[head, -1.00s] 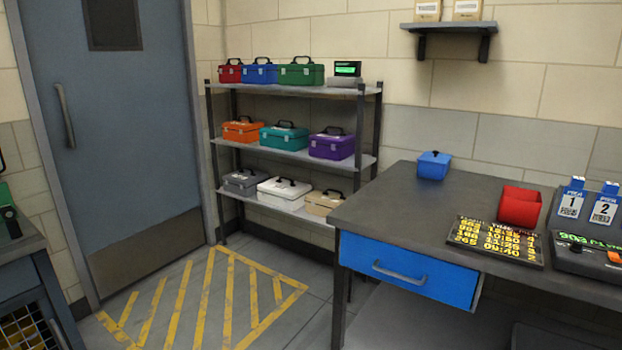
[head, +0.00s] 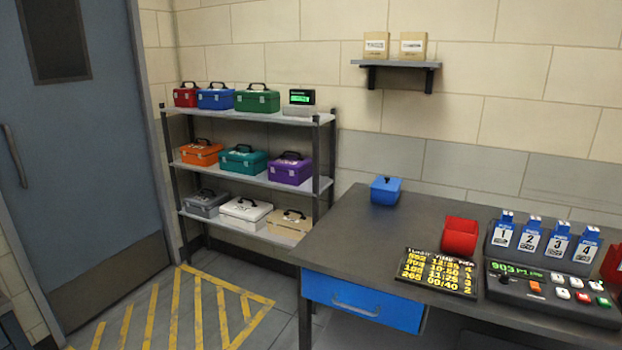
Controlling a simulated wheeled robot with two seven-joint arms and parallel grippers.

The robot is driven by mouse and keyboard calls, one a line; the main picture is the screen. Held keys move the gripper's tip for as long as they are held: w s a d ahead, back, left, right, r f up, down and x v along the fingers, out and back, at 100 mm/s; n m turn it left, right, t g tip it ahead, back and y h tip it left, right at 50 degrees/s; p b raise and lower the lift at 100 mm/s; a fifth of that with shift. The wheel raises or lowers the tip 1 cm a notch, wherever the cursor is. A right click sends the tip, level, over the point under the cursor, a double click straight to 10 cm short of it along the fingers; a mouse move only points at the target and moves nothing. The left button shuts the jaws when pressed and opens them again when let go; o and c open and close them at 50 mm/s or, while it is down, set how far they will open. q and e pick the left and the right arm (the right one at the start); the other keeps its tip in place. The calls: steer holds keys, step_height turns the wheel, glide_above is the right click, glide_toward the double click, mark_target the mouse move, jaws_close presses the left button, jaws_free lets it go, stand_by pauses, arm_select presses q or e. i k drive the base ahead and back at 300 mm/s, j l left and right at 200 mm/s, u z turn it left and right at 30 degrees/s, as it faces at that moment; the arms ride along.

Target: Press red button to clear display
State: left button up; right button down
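A dark control box (head: 540,304) lies on the right part of the table, with a lit display (head: 516,270) showing green characters. On its sloped face are an orange button (head: 535,287), several white buttons (head: 563,293), a green button (head: 596,286) and a small red button (head: 603,301) near the right end. Neither of my grippers is in view, so nothing of mine is seen touching the box.
Behind the box stands a rack of numbered tags (head: 540,257). A dark board with yellow figures (head: 437,273), a red bin (head: 460,237) and a blue box (head: 386,191) are on the table. A shelf unit (head: 258,180) with coloured cases stands left. The striped floor (head: 180,312) is clear.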

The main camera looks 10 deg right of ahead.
mark_target(581, 297)
steer(key=z, duration=1.6)
